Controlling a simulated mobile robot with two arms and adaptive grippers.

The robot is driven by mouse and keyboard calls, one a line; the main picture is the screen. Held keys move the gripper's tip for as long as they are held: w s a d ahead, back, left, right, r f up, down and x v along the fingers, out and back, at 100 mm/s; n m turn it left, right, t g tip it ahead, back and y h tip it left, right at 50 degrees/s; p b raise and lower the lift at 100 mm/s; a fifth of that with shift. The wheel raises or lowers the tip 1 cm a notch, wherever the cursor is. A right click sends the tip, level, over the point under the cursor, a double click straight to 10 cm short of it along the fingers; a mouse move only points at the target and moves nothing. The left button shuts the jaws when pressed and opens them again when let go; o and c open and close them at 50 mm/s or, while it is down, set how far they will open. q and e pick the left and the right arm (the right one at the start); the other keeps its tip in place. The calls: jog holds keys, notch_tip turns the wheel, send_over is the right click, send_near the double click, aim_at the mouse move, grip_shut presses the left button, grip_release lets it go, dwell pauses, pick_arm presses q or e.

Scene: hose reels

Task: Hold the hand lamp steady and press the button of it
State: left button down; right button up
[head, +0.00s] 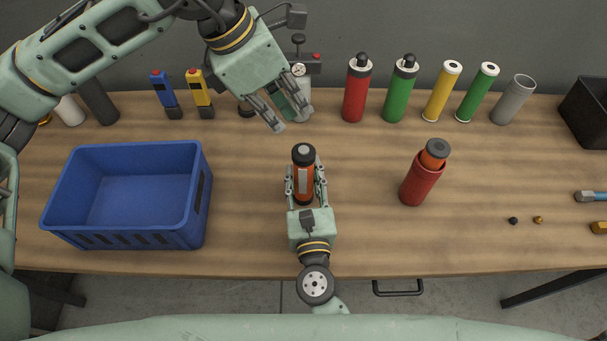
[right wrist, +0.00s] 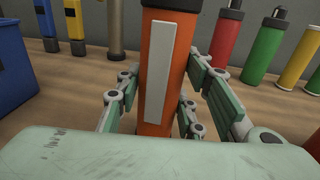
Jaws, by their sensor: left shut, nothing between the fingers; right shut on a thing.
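The hand lamp (head: 304,187) is an orange cylinder with dark ends and a pale strip on its side. It stands about upright near the middle of the bench in the head view. My right gripper (head: 305,172) is shut on it, with fingers on both sides. In the right wrist view the lamp's orange body (right wrist: 157,75) fills the middle between the fingers, and its top is out of frame. My left gripper (head: 279,114) is shut and empty, behind and a little left of the lamp, apart from it. I cannot make out the button.
A blue crate (head: 130,239) stands left on the wooden bench (head: 360,245). A red holder (head: 417,188) with an orange-and-black cylinder in it stands right. Red, green, yellow and grey cylinders line the back. A gauge device (head: 300,72) stands behind my left gripper. The front right is mostly clear.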

aim_at(304, 150)
pick_arm(q)
notch_tip(304, 150, down, 6)
jog(key=w+n+t+h, duration=0.2)
jog(key=n+t, duration=0.3)
jog(key=n, duration=0.8)
jog(key=shift+w+d+f, duration=0.2)
jog(key=shift+w+d, duration=0.1)
jog(key=shift+d, duration=0.15)
jog(key=shift+f, duration=0.15)
dwell(0.9)
jog(key=shift+f, duration=0.3)
